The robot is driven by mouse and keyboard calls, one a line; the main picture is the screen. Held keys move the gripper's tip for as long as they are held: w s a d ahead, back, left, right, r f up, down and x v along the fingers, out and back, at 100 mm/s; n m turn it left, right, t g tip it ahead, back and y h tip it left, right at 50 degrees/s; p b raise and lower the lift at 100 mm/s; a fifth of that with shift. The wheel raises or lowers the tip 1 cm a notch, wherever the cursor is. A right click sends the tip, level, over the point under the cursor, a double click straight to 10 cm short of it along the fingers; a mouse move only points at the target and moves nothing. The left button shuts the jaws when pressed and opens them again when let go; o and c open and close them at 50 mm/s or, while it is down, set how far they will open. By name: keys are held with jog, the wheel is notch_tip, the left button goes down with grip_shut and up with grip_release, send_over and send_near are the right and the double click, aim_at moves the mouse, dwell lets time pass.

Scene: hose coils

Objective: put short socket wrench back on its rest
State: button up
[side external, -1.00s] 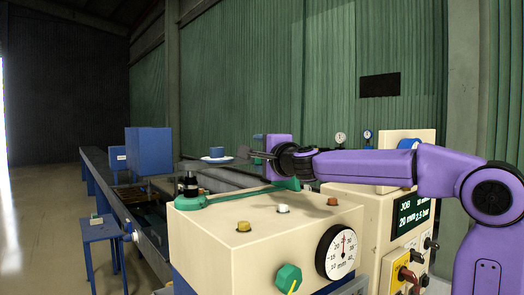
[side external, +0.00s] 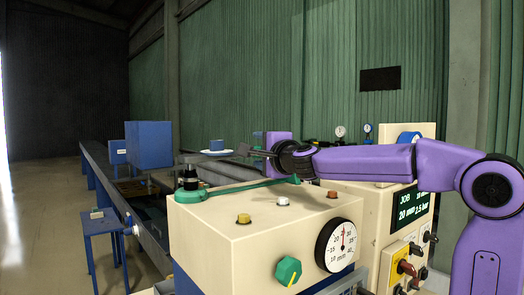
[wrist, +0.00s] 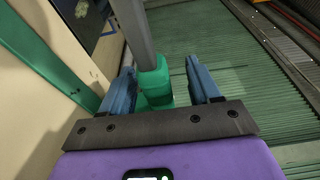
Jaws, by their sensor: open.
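In the wrist view, a tool with a green grip (wrist: 154,82) and a grey shaft (wrist: 138,30), which looks like the short socket wrench, lies between my fingers. My gripper (wrist: 162,88) is open around the green grip, with a visible gap on the right side. In the side view, my gripper (side external: 264,141) is above and behind the cream machine's top, and a grey shaft with a dark head (side external: 243,150) sticks out to its left. I cannot tell what supports the tool, and no rest is clearly visible.
The cream machine (side external: 225,228) carries a long green lever (side external: 235,188), coloured buttons, a round dial (side external: 336,245) and a green knob (side external: 288,271). A control panel (side external: 410,207) is at right.

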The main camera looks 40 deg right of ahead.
jog(key=shift+r, duration=0.2)
jog(key=shift+r, duration=1.15)
jog(key=shift+f, duration=0.3)
jog(key=shift+d+f, duration=0.1)
jog(key=shift+f, duration=0.2)
jog(key=shift+f, duration=0.75)
jog(key=shift+r, duration=0.15)
dwell(0.3)
jog(key=shift+r, duration=1.2)
jog(key=shift+d+f, duration=0.1)
jog(key=shift+f, duration=0.65)
